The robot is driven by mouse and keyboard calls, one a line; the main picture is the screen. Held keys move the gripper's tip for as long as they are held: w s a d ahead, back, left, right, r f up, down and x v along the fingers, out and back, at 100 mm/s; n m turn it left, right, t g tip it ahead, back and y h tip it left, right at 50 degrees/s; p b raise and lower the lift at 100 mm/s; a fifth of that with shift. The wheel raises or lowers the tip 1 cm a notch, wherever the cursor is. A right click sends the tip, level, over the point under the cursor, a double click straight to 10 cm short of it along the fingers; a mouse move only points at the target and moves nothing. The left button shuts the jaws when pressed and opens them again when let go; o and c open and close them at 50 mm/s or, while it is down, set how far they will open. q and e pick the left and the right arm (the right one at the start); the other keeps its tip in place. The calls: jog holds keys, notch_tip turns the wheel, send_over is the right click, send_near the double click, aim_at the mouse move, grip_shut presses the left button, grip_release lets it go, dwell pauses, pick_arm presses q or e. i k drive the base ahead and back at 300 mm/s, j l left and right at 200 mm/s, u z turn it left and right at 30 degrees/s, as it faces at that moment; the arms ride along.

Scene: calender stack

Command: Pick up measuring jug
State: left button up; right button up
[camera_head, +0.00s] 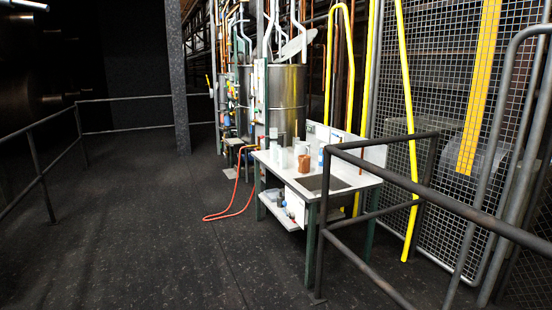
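A small white work table (279,173) with a sink-like recess stands right of the middle, some way off. Several small vessels stand on its left part. A pale, whitish vessel (302,147) at the back may be the measuring jug, but it is too small to tell. Another pale vessel (281,158) stands in front of it to the left. An orange-brown container (304,163) stands nearer the recess and partly hides what is behind it. Neither of my grippers is in view.
A dark metal railing (432,203) stands in front of the table's right side. A red hose (234,214) lies on the floor left of the table. Metal tanks (286,90) and pipes stand behind it. The dark floor (140,220) on the left is clear.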

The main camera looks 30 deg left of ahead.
aim_at(274, 150)
jog(key=i+j+u, duration=0.45)
jog(key=j, duration=0.15)
jog(key=i+j+u, duration=0.85)
jog(key=i+u, duration=0.45)
jog(key=i, duration=0.2)
jog(key=i+j+z, duration=0.15)
jog(key=i, duration=0.4)
jog(key=i+j+z, duration=0.15)
jog(key=i, duration=0.45)
jog(key=i+j+z, duration=0.1)
jog(key=i, duration=0.45)
